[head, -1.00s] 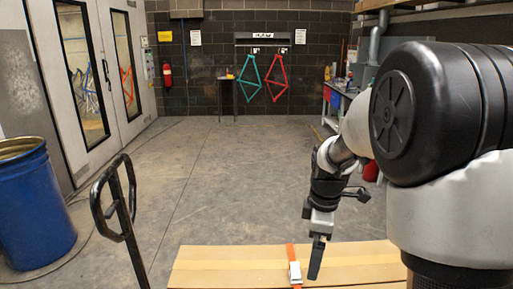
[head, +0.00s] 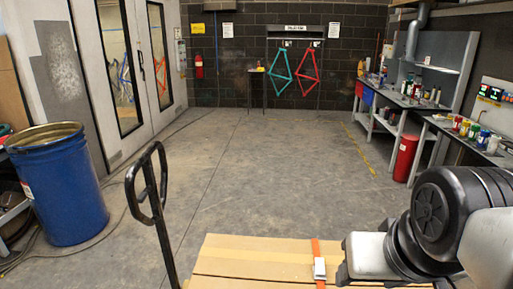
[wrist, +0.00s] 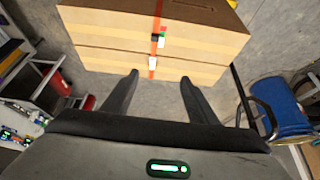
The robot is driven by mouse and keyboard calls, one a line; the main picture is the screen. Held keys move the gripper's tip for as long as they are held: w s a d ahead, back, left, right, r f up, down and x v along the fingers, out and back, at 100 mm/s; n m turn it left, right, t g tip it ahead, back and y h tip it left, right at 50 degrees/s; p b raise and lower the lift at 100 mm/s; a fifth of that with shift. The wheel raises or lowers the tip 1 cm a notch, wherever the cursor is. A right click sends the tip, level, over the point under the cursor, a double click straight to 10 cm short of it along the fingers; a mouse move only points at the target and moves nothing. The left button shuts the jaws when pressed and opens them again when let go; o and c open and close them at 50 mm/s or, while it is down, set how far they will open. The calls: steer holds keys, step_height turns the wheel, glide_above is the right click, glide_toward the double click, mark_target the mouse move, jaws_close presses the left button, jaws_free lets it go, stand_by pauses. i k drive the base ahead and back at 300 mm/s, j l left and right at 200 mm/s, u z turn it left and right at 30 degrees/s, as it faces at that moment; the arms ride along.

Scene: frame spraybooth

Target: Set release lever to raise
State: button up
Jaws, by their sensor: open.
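The black loop handle (head: 150,190) of a pallet truck stands upright at the lower left of the head view, its shaft running down out of frame. A small release lever cannot be made out on it. The handle also shows at the right of the wrist view (wrist: 267,112). My gripper (wrist: 158,84) is open and empty in the wrist view, its two dark fingers pointing toward the boxes and well apart from the handle. In the head view only my arm shows at the lower right; the gripper is out of sight there.
Strapped cardboard boxes (head: 255,262) with an orange strap (head: 316,246) lie beside the handle. A blue drum (head: 62,190) stands left of it. Benches (head: 420,105) with cans and a red cylinder (head: 405,158) line the right. The middle floor is clear.

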mark_target(142, 197)
steer(key=k+j, duration=0.1)
steer(key=j, duration=2.05)
steer(key=k+j, duration=0.15)
steer(key=j, duration=0.95)
steer(key=i+j+z, duration=0.4)
steer(key=j, duration=0.2)
steer(key=j+z, duration=0.15)
steer(key=j, duration=0.15)
steer(key=i+j+z, duration=0.2)
steer(key=j, duration=0.15)
steer(key=k, duration=0.05)
